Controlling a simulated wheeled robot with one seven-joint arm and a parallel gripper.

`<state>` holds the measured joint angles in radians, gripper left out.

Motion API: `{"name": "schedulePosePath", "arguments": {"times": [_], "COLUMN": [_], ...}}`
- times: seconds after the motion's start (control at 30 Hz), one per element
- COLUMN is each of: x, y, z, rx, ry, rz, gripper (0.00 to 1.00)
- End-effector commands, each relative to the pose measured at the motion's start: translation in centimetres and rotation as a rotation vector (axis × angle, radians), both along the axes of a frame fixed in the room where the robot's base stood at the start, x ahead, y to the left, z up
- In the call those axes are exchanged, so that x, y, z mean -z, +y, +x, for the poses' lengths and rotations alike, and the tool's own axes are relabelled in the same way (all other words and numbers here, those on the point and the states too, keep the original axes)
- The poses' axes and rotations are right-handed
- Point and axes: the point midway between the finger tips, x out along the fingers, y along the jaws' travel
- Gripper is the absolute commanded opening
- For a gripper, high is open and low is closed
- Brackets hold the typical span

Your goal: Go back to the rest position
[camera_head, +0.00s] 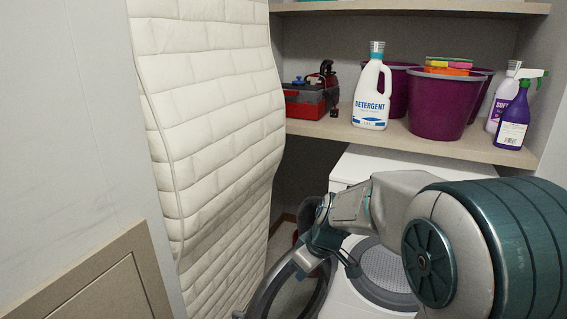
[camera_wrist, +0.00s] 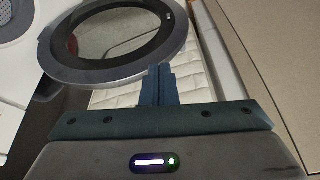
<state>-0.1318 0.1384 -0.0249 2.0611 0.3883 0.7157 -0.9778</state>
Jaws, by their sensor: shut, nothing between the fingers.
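My gripper (camera_wrist: 158,84) shows in the wrist view with its two fingers together and nothing between them. Its fingertips appear close to the lower rim of the open round washer door (camera_wrist: 62,62); I cannot tell if they touch. The washer door (camera_head: 262,300) stands open at the bottom of the head view, partly hidden by my arm. The drum opening (camera_head: 385,270) shows behind my arm.
A white quilted mattress (camera_head: 210,120) leans at the left, close to the door. A shelf (camera_head: 320,128) above the washer holds a detergent bottle (camera_head: 371,95), purple buckets (camera_head: 440,105), a red toolbox (camera_head: 304,103) and a purple spray bottle (camera_head: 514,118). A beige panel (camera_head: 95,285) stands lower left.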

Motion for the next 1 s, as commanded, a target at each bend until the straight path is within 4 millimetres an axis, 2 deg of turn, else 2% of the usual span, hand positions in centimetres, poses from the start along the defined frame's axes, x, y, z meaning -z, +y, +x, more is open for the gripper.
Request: {"name": "schedulePosePath", "arguments": {"times": [0.03,0.1,0.3,0.5,0.6,0.73,0.87,1.0], "x": [-3.6,-6.5,-13.4,-19.1,-20.9,-22.2,-22.5,-22.4], "y": [-0.8,-1.8,-4.7,-7.3,-8.4,-9.4,-9.7,-9.8], "z": [-1.3,-3.3,-9.1,-14.8,-17.2,-19.3,-20.3,-20.5], "rx": [0.046,0.122,0.346,0.58,0.684,0.782,0.831,0.842], "ry": [0.005,0.024,0.067,0.091,0.096,0.096,0.098,0.099], "rz": [-0.002,-0.006,-0.022,-0.043,-0.052,-0.059,-0.064,-0.064], "gripper": [0.0,0.0,0.0,0.0,0.0,0.0,0.0,0.0]}}
